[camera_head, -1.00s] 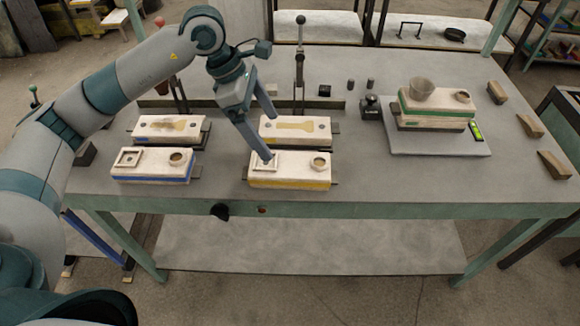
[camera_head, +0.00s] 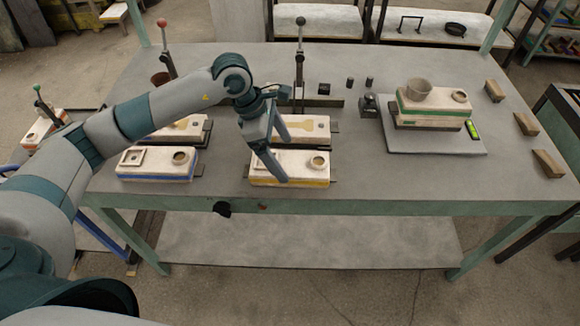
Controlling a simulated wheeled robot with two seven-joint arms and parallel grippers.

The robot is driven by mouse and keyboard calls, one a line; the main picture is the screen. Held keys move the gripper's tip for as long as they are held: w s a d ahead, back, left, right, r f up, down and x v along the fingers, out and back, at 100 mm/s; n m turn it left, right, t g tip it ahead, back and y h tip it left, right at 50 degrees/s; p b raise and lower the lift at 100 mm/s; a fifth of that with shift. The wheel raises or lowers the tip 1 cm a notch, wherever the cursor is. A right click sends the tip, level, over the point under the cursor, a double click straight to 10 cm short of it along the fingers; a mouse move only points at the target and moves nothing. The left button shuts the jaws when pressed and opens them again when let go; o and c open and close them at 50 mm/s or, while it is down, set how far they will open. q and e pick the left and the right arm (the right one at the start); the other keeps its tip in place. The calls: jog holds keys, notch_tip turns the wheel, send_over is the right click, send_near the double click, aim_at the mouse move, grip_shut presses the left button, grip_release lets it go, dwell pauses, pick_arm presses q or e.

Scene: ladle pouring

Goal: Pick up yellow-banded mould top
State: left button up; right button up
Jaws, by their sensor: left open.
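The yellow-banded mould top (camera_head: 303,172) is a pale block with a yellow stripe along its lower edge and a round cup at its right end. It lies near the front middle of the table. My left gripper (camera_head: 284,160) is open over its left half, one finger low in front of the block and the other behind. Just behind lies a pale mould half (camera_head: 312,127) with a shallow tan hollow. My right gripper is not in view.
A blue-banded mould top (camera_head: 158,169) lies to the left, with another mould half behind it. A green-banded mould (camera_head: 430,107) carrying a grey cup stands on a plate at right. A black-knobbed lever (camera_head: 300,65) rises behind. The table's front right is clear.

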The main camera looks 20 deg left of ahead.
aim_at(290, 162)
pick_arm(q)
jog(key=shift+f, duration=0.1)
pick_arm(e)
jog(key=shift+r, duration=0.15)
pick_arm(q)
jog(key=shift+w+d+f+p, duration=0.1)
jog(key=shift+d+f+p, duration=0.1)
jog(key=shift+p, duration=0.2)
jog(key=p+x, duration=0.2)
jog(key=x, duration=0.1)
jog(key=shift+w+d+f, duration=0.1)
jog(key=shift+f, duration=0.25)
jog(key=shift+w+d+f, duration=0.1)
jog(key=shift+f, duration=0.25)
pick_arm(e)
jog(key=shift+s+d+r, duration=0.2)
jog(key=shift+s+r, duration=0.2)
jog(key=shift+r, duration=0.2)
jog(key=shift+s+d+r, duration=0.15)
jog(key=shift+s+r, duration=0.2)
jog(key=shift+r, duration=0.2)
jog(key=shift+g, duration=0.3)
pick_arm(q)
jog(key=shift+r, duration=0.1)
jog(key=c, duration=2)
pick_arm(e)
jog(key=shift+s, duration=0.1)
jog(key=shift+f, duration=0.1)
